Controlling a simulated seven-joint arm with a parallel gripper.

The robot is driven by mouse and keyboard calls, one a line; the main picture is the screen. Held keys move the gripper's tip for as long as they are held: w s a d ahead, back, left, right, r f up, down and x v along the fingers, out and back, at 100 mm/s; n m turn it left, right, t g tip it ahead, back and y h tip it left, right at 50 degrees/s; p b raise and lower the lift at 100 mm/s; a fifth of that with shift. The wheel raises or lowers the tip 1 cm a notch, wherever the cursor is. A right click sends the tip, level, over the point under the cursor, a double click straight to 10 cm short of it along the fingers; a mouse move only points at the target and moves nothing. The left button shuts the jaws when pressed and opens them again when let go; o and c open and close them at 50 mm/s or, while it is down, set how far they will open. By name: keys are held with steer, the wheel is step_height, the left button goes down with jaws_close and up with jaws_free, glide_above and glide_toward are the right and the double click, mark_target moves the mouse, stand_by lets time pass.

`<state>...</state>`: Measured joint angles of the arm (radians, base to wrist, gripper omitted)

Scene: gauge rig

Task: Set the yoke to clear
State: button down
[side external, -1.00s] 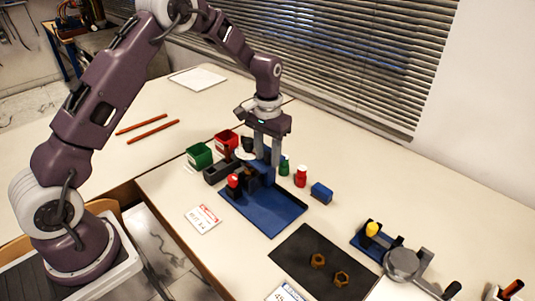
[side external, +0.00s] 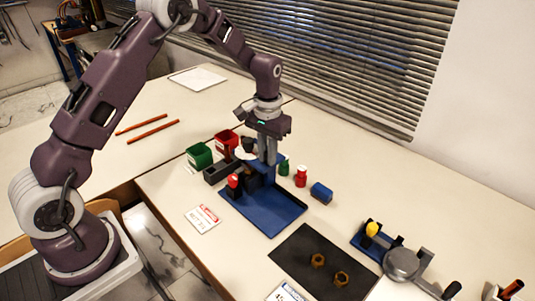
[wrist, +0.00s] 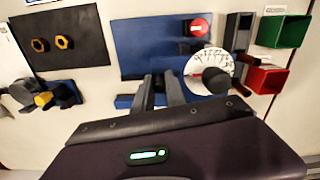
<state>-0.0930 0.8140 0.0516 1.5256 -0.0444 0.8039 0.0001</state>
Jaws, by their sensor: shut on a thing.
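The gauge rig has a blue base plate (side external: 275,215), also in the wrist view (wrist: 135,40), with a blue upright at its back. A white dial face (wrist: 200,66) with a dark round knob (wrist: 215,80) is beside it. A red round knob (side external: 233,181) stands near the plate's left edge. My gripper (side external: 267,161) is down at the upright, its fingers close together and shut on a part of the rig there, which I take as the yoke. The fingers, also in the wrist view (wrist: 160,80), hide most of this part. I cannot read its setting.
Green (side external: 199,155) and red (side external: 227,141) bins stand left of the rig. A red bottle (side external: 300,176) and blue block (side external: 321,193) stand right. A dark mat (side external: 300,262) holds two brass nuts; a clamp device (side external: 402,264) stands beyond it.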

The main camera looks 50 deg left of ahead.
steer(key=shift+r, duration=0.1)
stand_by(0.7)
steer(key=d, duration=1)
steer(key=shift+w+d, duration=0.1)
steer(key=shift+d, duration=0.05)
steer(key=c, duration=1.5)
jaws_free()
steer(key=shift+o, duration=0.7)
step_height(320, 180, up, 7)
